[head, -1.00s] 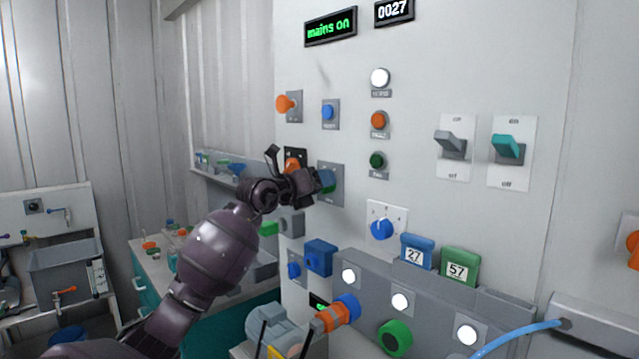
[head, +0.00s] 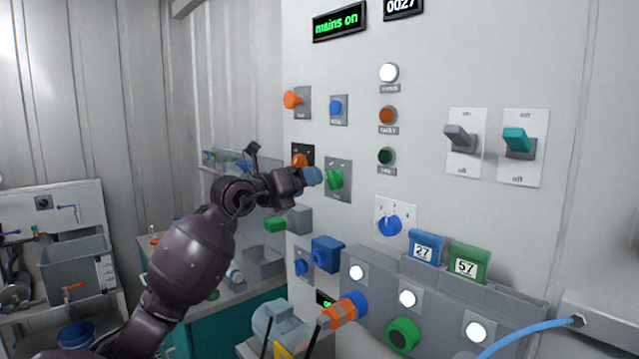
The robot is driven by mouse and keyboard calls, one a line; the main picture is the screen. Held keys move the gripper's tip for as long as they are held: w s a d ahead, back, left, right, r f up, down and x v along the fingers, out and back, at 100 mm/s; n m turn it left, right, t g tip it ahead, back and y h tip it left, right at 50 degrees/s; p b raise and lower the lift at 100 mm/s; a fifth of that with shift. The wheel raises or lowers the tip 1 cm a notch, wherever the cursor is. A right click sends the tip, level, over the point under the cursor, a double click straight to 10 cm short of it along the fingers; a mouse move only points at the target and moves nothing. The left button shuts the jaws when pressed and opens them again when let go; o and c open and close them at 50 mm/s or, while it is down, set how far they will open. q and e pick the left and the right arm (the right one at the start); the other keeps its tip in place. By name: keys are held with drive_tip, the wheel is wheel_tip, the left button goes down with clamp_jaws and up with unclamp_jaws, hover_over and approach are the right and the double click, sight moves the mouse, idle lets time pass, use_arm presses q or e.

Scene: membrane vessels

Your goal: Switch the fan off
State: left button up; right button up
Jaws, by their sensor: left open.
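A control panel (head: 440,60) carries several switches and knobs. I cannot read which control is labelled for the fan. A green knob (head: 335,180) on a grey plate sits just right of my left gripper (head: 313,177). The gripper's bluish tips point at the panel, a little apart from the knob as far as I can tell. The left gripper is open and seems empty. An orange knob (head: 300,161) on a black plate is partly hidden behind that gripper. A grey lever switch (head: 461,138) and a teal lever switch (head: 519,141) are at the right. My right gripper is not in view.
A display (head: 338,23) reads "mains on". Orange (head: 293,99) and blue (head: 336,107) buttons are above the gripper. A blue dial (head: 390,225), tags and a grey ledge (head: 455,315) jut out below.

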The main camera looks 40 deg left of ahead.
use_arm(q)
drive_tip(key=s, duration=0.4)
drive_tip(key=shift+a, duration=0.15)
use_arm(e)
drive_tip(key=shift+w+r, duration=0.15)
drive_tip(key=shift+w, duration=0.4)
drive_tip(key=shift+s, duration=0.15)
